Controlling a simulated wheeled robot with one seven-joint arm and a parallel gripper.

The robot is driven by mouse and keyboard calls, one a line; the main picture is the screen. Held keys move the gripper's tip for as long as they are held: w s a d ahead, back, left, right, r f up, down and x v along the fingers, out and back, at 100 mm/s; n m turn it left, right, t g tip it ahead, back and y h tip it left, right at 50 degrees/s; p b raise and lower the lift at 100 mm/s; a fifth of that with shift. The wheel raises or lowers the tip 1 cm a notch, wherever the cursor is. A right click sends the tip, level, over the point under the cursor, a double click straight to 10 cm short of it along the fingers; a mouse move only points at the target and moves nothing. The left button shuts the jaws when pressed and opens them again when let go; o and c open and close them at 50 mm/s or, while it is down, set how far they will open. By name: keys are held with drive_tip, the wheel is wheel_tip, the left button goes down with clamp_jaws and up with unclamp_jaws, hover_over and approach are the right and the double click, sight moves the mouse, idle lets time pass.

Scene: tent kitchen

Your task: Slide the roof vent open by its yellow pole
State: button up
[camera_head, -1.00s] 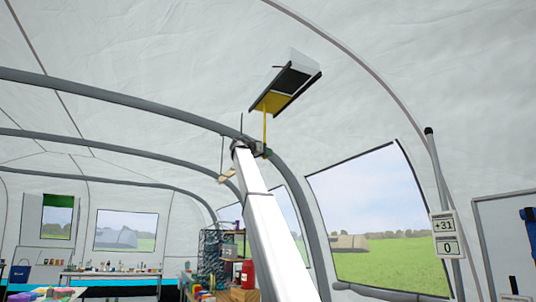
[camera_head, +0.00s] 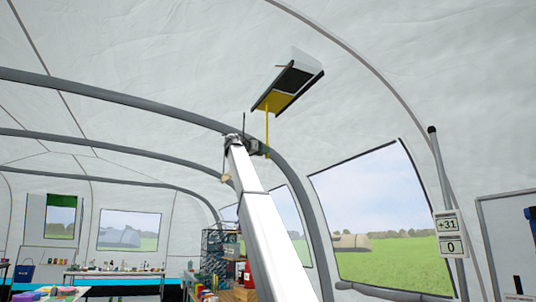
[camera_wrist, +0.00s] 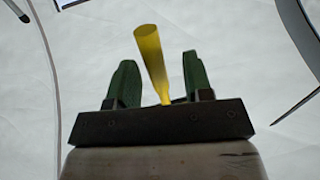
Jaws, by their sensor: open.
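The roof vent (camera_head: 295,79) is set in the sloping white ceiling, with a dark section in its middle and a yellow panel (camera_head: 270,102) at its lower end. The yellow pole (camera_head: 267,125) hangs down from that panel. My gripper (camera_head: 264,150) is at the pole's lower end in the head view, small and partly unclear. In the wrist view, my gripper (camera_wrist: 158,72) has its two green fingers apart. The yellow pole (camera_wrist: 149,50) shows between them, with a visible gap on each side. Its narrow end reaches down toward the dark palm; whether it touches cannot be told.
A grey curved tent rib (camera_head: 120,97) runs just behind my wrist. A window (camera_head: 380,215) and an upright grey pole (camera_head: 440,185) with a number sign (camera_head: 449,235) are at right. Shelves and tables stand low at left. The air around the vent is clear.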

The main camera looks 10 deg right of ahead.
drive_tip(key=v, duration=0.6)
drive_tip(key=shift+a, duration=0.35)
drive_tip(key=shift+s+a, duration=0.1)
drive_tip(key=shift+s, duration=0.1)
